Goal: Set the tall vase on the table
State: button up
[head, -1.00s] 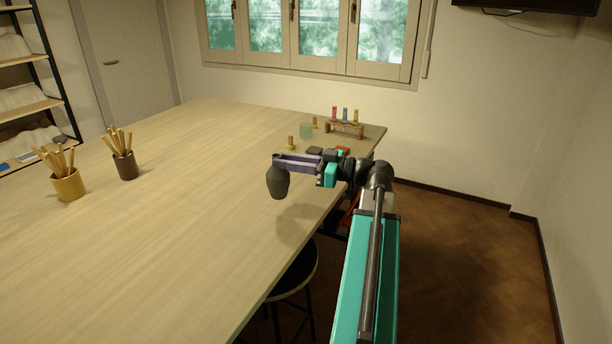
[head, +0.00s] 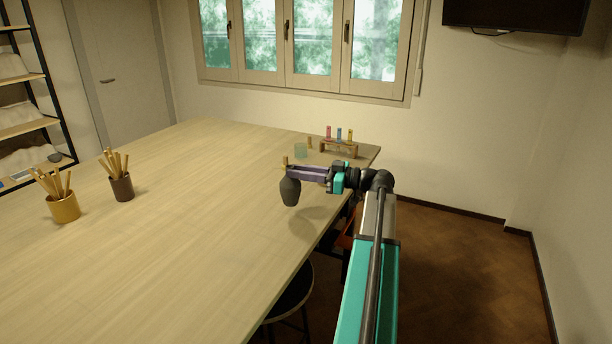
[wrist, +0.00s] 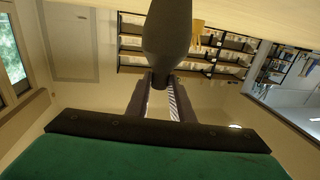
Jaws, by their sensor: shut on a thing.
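The tall vase (head: 290,192) is dark grey, with a rounded body and a narrow neck. It is upright over the right part of the table (head: 190,240). My gripper (head: 291,169) is shut on its neck from the right side. A shadow lies on the tabletop to the right of the vase, apart from its base, so the vase looks raised above the wood. In the wrist view the vase (wrist: 167,35) shows between my fingertips (wrist: 161,80), its body running out of the top edge.
A yellow pot (head: 64,208) and a dark pot (head: 122,188) of sticks stand on the left. A greenish glass (head: 300,151) and a rack of coloured tubes (head: 338,148) stand at the far right corner. A stool (head: 291,297) is by the right edge. The middle tabletop is clear.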

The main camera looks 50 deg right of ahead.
jog(key=d, duration=0.1)
jog(key=w+d, duration=0.1)
jog(key=d, duration=0.1)
jog(key=d+p, duration=0.1)
jog(key=d, duration=0.1)
jog(key=shift+w+d+f, duration=0.15)
jog(key=shift+w+f, duration=0.1)
jog(key=shift+w, duration=0.1)
jog(key=shift+f, duration=0.1)
jog(key=shift+f+p, duration=0.7)
jog(key=shift+f, duration=1)
jog(key=o, duration=0.9)
jog(key=b+v, duration=0.3)
jog(key=v, duration=0.9)
